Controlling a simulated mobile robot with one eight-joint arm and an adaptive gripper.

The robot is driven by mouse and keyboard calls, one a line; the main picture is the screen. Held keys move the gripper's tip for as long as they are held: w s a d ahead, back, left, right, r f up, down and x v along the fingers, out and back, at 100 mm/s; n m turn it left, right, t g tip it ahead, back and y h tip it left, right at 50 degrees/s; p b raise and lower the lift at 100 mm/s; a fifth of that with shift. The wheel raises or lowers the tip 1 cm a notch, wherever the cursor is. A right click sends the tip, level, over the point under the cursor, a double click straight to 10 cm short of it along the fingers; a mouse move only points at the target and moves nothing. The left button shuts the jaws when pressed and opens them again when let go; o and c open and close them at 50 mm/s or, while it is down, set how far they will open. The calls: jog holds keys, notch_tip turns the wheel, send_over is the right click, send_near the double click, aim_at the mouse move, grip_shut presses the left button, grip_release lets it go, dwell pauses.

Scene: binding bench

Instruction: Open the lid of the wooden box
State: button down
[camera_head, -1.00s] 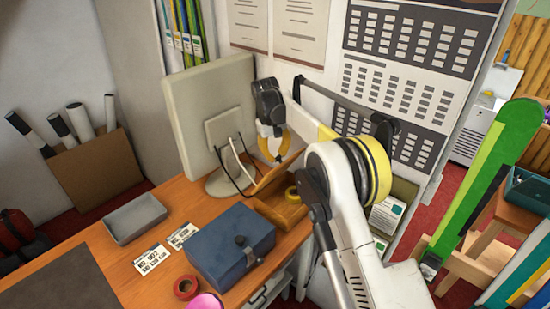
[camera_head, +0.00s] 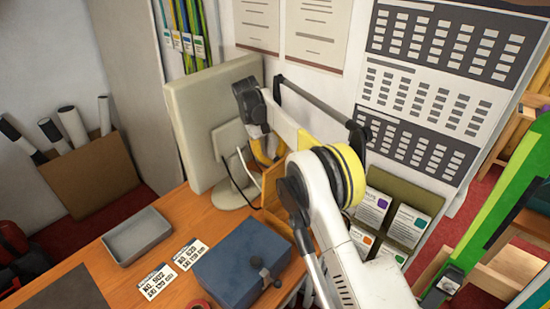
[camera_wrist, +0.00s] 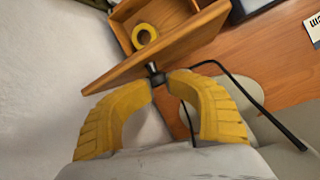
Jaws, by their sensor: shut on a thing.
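The wooden box (camera_head: 275,222) stands on the orange-brown bench behind the blue box, partly hidden by my arm in the head view. In the wrist view its lid (camera_wrist: 165,50) is raised as a tilted panel, and the box's inside shows beyond it, with a yellow tape roll (camera_wrist: 145,35) in it. My gripper (camera_wrist: 162,82) has its two yellow fingers closed on the small dark knob (camera_wrist: 153,68) on the lid's outer face. In the head view my gripper (camera_head: 262,158) is by the monitor, and its fingertips are hard to make out.
The monitor (camera_head: 205,105) stands close to my gripper, with a dark cable (camera_wrist: 245,95) near the fingers. A blue box (camera_head: 238,258), a grey tray (camera_head: 137,236) and printed cards (camera_head: 175,270) lie on the bench. A wall with posters is behind.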

jog(key=shift+s+a+f, duration=0.1)
jog(key=shift+f, duration=0.05)
jog(key=c, duration=1.2)
grip_release()
jog(key=shift+a, duration=0.1)
jog(key=shift+o, duration=0.2)
jog(key=shift+r, duration=0.4)
notch_tip(320, 180, up, 9)
jog(key=shift+r, duration=0.15)
